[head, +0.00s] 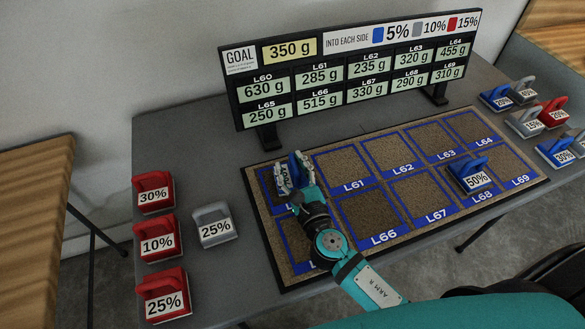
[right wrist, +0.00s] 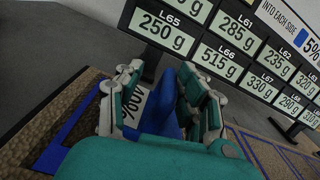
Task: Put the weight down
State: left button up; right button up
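My right gripper (head: 294,170) is over the upper-left cell of the board, marked L60. In the right wrist view its fingers (right wrist: 164,85) stand apart on both sides of the blue handle of a weight (right wrist: 166,105). Part of that weight's white label shows between the handle and the left finger; its full text is hard to read. The gripper looks open around the handle. The weight appears to be at the board (head: 375,240), but its base is hidden by the fingers and wrist. My left gripper does not show.
A blue 50% weight (head: 470,173) stands on the board's right part. Red weights (head: 153,190) and a grey 25% weight (head: 213,224) stand left of the board. Several more weights (head: 523,121) are at the right. The sign (head: 350,75) stands behind the board. Other cells are empty.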

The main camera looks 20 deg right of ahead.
jog(key=shift+r, duration=0.25)
jog(key=s+b, duration=0.1)
jog(key=s, duration=0.4)
jog(key=s+b, duration=0.1)
jog(key=s, duration=0.5)
jog(key=shift+s+d+f+b, duration=0.2)
jog(key=shift+s+b, duration=0.05)
jog(key=shift+b, duration=0.15)
jog(key=shift+s+r, duration=0.15)
jog(key=shift+s, duration=0.1)
